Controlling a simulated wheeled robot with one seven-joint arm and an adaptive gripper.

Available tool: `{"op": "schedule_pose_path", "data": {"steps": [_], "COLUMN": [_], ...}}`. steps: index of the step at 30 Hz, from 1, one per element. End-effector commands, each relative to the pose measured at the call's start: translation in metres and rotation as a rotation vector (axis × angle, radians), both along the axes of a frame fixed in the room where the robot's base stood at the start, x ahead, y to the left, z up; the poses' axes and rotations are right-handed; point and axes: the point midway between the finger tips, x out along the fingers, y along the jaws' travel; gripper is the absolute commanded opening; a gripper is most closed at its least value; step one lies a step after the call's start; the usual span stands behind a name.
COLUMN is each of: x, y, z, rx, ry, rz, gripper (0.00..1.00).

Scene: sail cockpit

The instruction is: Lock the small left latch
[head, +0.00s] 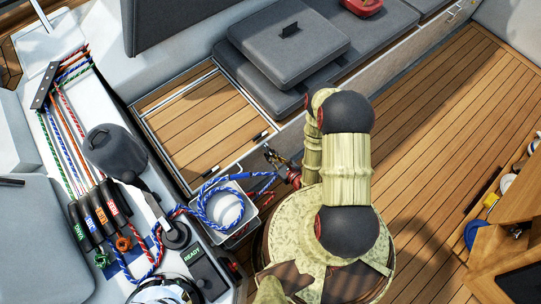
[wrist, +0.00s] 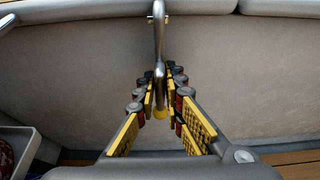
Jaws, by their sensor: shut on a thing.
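In the wrist view a slim shiny metal latch lever (wrist: 159,45) hangs down from the edge of the seat across a pale grey locker front. My gripper (wrist: 162,105) has its yellow-padded fingers closed in on the lever's lower part, one on each side. A yellow tip shows low between the fingers. In the head view my gripper (head: 276,158) is at the seat's locker front, beside the wooden hatch, partly hidden by my arm. The latch itself cannot be made out there.
Another metal fitting (wrist: 6,21) shows at the far left of the wrist view. A white bin (head: 222,210) with blue and red rope stands close to my gripper. Grey cushions (head: 288,45) lie on the seat above. The wooden floor (head: 440,130) at right is clear.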

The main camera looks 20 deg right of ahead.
Motion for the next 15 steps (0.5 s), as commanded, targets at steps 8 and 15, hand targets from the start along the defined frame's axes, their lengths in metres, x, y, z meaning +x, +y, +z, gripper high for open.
{"op": "schedule_pose_path", "data": {"steps": [8,15], "x": [0.0005,0.0003], "y": [-0.0001,0.0000], "z": [0.0003,0.0001], "rx": [0.000,0.001], "ry": [-0.001,0.000], "rz": [0.000,0.001], "gripper": [0.22,0.27]}}
